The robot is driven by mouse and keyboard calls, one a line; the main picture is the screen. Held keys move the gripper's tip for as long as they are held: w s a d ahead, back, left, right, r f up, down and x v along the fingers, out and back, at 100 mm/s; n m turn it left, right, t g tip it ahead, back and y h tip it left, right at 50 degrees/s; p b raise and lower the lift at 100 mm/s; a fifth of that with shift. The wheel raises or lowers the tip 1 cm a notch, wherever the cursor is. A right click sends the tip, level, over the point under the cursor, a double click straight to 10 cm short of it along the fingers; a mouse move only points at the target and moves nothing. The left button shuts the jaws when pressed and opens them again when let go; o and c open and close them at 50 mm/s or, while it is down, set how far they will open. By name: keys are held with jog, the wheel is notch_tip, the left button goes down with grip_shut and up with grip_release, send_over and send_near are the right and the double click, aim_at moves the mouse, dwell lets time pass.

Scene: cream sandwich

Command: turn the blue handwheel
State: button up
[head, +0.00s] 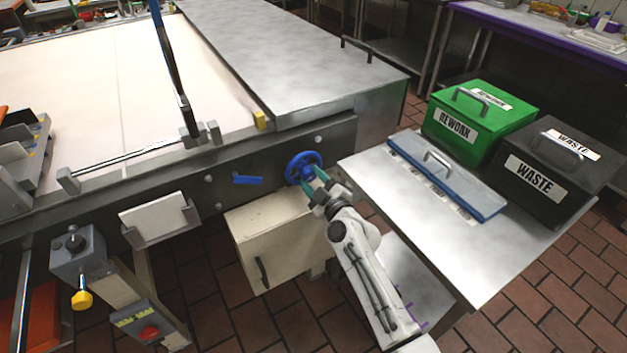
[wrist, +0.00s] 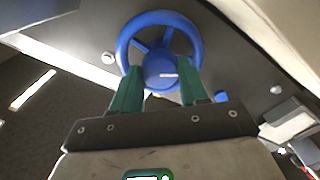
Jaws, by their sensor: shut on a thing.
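The blue handwheel (head: 303,165) is mounted on the dark side rail of the conveyor, left of the steel side table. In the wrist view the handwheel (wrist: 158,58) shows its rim, spokes and hub with a small pale mark. My gripper (head: 315,182) reaches it from the lower right. In the wrist view my gripper's two green fingers (wrist: 157,85) lie either side of the lower part of the wheel, shut on it near the hub. The exact contact spots are partly hidden by the fingers.
A cream box (head: 268,240) hangs below.

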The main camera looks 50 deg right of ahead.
jog(key=shift+m, duration=0.3)
jog(key=m, duration=0.2)
jog(key=shift+m+b, duration=0.3)
jog(key=shift+b, duration=0.1)
jog(key=m, duration=0.4)
jog(key=shift+m, duration=0.3)
jog(key=m, duration=0.3)
jog(key=shift+m, duration=0.3)
jog(key=m, duration=0.3)
jog(key=shift+m, duration=0.3)
jog(key=m, duration=0.3)
jog(key=shift+m, duration=0.3)
jog(key=m+p, duration=0.1)
jog(key=m, duration=0.2)
jog(key=shift+m, duration=0.4)
jog(key=m+p, duration=0.1)
jog(key=m, duration=0.3)
jog(key=shift+m+p, duration=0.3)
jog(key=shift+m, duration=1.3)
